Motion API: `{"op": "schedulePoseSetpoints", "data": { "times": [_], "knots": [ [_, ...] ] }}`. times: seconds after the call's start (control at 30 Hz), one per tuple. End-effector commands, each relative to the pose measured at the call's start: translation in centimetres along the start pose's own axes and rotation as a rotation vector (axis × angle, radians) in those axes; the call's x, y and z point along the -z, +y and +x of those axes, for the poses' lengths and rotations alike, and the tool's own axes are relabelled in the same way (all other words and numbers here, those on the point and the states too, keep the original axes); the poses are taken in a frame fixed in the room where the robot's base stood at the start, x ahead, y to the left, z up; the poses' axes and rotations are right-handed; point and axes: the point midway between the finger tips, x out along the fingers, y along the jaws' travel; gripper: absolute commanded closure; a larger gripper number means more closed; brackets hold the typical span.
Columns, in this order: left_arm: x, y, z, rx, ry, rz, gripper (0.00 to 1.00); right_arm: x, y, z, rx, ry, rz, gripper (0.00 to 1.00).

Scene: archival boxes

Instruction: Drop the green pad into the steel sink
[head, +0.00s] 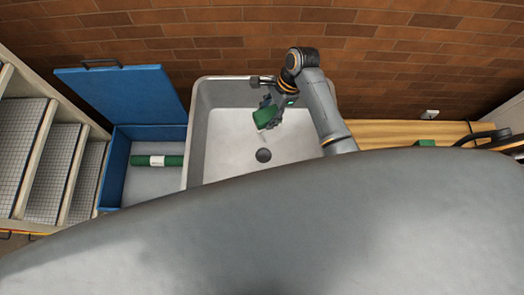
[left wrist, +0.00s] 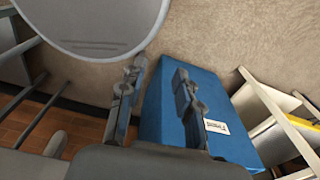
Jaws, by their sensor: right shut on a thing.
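The green pad (head: 267,116) is held in my right gripper (head: 270,112), over the steel sink in the head view. The steel sink (head: 201,130) is a wide grey basin with a dark round drain (head: 263,155). The pad is above and behind the drain in the picture; its exact height over the basin floor is hard to tell. My left gripper (left wrist: 159,72) shows only in the left wrist view. Its two fingers are apart with nothing between them, in front of a blue box (left wrist: 165,108) with a white label.
An open blue box (head: 115,165) with a raised lid (head: 125,95) stands left of the sink, holding a green roll (head: 170,161) with a white band. Shelves or steps (head: 60,150) are at far left. A brick wall is behind. Wooden boards (head: 395,132) lie right of the sink.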

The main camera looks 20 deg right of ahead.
Motion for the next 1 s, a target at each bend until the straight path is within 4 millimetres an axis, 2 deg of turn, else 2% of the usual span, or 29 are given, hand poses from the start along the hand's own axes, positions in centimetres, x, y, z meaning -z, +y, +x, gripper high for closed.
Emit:
{"op": "schedulePoseSetpoints", "data": {
  "times": [0.07, 0.13, 0.23, 0.43, 0.53, 0.63, 0.67, 0.77, 1.0],
  "knots": [
    [-1.1, 0.2, 0.0, -0.002, -0.015, 0.0, 0.66, 0.4, 0.0, 0.9, -0.002, 0.001, 0.001, 0.82],
    [-1.3, 0.2, -0.1, -0.003, -0.017, 0.0, 0.66, 0.7, 0.0, 1.5, -0.001, 0.001, 0.001, 0.82],
    [-0.2, 0.0, 0.0, 0.0, -0.003, 0.0, 0.66, 0.9, 0.0, 2.2, 0.0, 0.0, 0.001, 0.82],
    [3.4, -0.5, 0.0, 0.006, 0.052, -0.001, 0.66, 1.2, -0.1, 2.8, 0.002, 0.0, 0.0, 0.82],
    [3.5, -0.6, 0.0, 0.008, 0.054, -0.003, 0.66, 1.2, -0.1, 2.8, 0.002, 0.0, 0.0, 0.82],
    [2.9, -0.6, 0.0, 0.007, 0.043, -0.003, 0.66, 1.2, -0.1, 2.8, 0.002, 0.0, 0.0, 0.82],
    [2.6, -0.5, 0.0, 0.006, 0.039, -0.003, 0.66, 1.2, 0.0, 2.8, 0.002, 0.0, 0.0, 0.47],
    [1.5, -0.3, 0.0, 0.004, 0.024, -0.004, 0.66, 1.2, 0.0, 2.8, 0.002, 0.0, 0.0, 0.26],
    [0.9, -0.3, 0.0, 0.004, 0.014, -0.004, 0.66, 1.1, -0.1, 2.8, 0.002, 0.0, 0.0, 0.26]
  ]
}}
